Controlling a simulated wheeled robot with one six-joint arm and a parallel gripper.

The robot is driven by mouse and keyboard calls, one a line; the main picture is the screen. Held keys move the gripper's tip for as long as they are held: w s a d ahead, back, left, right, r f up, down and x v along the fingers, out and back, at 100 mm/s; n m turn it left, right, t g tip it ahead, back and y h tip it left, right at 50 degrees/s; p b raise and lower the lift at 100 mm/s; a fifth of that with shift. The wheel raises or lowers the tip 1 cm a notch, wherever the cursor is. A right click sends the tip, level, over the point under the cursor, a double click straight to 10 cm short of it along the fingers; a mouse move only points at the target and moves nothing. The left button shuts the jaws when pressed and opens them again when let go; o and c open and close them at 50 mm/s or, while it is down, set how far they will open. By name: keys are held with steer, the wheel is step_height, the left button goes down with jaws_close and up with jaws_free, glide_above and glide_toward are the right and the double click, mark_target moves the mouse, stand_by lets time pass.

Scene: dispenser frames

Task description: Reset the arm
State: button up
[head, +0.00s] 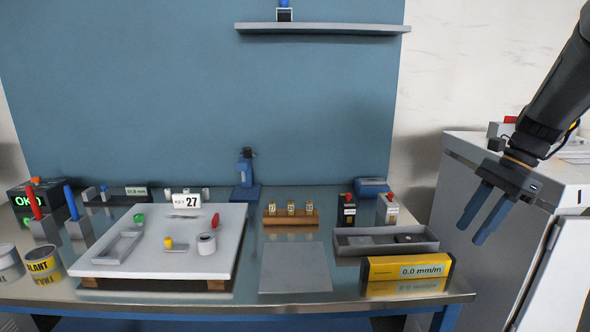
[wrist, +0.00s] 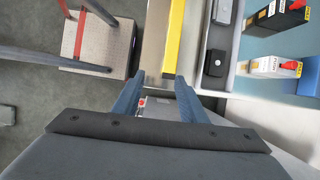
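My gripper (head: 481,215) hangs at the right of the head view, beyond the right end of the workbench and in front of the white cabinet. Its two blue fingers are apart with nothing between them. In the wrist view my gripper (wrist: 155,82) also shows both blue fingers spread, pointing toward the bench edge and the yellow level. The arm comes in from the upper right corner of the head view.
A white cabinet (head: 470,150) stands at right. A shelf (head: 320,28) hangs above. A grey sheet (head: 296,268) lies at the front.

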steer(key=s+a+f+n, duration=0.1)
steer(key=a+f+n, duration=0.1)
steer(key=a, duration=0.1)
steer(key=s+a+f+n+h, duration=0.1)
steer(key=s+a+f+n, duration=0.1)
steer(key=a, duration=0.2)
steer(key=s+a+f+n+h, duration=0.1)
steer(key=s+a+f+n, duration=0.1)
steer(key=a+n, duration=0.1)
steer(key=shift+a, duration=0.55)
steer(key=s+a+f+n+h, duration=0.2)
steer(key=s+a+f+n, duration=0.4)
steer(key=s+a+n, duration=0.4)
steer(key=shift+s+n+t, duration=0.25)
steer(key=shift+n+t, duration=0.05)
steer(key=shift+t, duration=0.1)
steer(key=shift+f, duration=0.1)
